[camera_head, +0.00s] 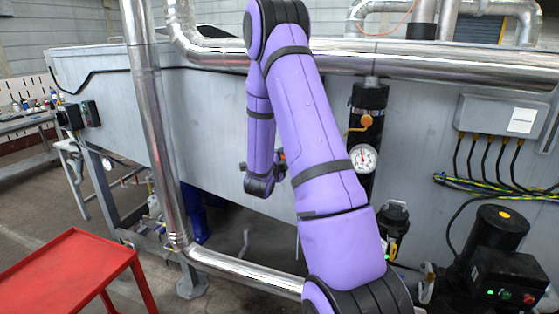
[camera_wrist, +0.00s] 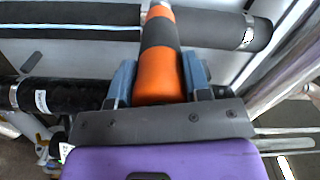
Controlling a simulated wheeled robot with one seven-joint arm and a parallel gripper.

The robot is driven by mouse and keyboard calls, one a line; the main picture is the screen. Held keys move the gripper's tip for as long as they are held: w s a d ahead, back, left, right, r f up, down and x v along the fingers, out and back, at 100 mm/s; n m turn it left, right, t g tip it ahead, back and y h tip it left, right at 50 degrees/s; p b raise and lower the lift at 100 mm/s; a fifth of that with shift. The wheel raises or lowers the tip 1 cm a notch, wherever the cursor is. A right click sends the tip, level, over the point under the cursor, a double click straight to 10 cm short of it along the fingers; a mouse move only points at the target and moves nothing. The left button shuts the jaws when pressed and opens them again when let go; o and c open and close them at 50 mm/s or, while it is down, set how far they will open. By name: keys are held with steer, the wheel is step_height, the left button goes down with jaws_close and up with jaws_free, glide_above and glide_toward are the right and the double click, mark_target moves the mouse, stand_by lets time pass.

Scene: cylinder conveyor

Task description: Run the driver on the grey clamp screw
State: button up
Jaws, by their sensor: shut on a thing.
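My gripper (camera_wrist: 158,78) is shut on the driver (camera_wrist: 160,72), which has an orange handle with a black band. Its two blue-grey fingers press on either side of the handle. The driver points away from the wrist, toward a dark pipe at the top of the wrist view. Its tip is hidden or too small to make out. A metal band (camera_wrist: 248,32) circles the dark pipe to the right of the driver. I cannot pick out the grey clamp screw. In the head view my arm hides most of the gripper and the driver.
Another black pipe (camera_wrist: 70,95) lies across the wrist view. In the head view, a pressure gauge (camera_head: 363,158) and a grey junction box (camera_head: 498,115) are on the right. A silver pipe (camera_head: 150,110) stands left of my arm. A red cart (camera_head: 65,270) is at lower left.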

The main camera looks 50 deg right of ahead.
steer(key=shift+x, duration=0.95)
stand_by(3.1)
steer(key=shift+a, duration=0.15)
stand_by(1.0)
steer(key=shift+v, duration=1.7)
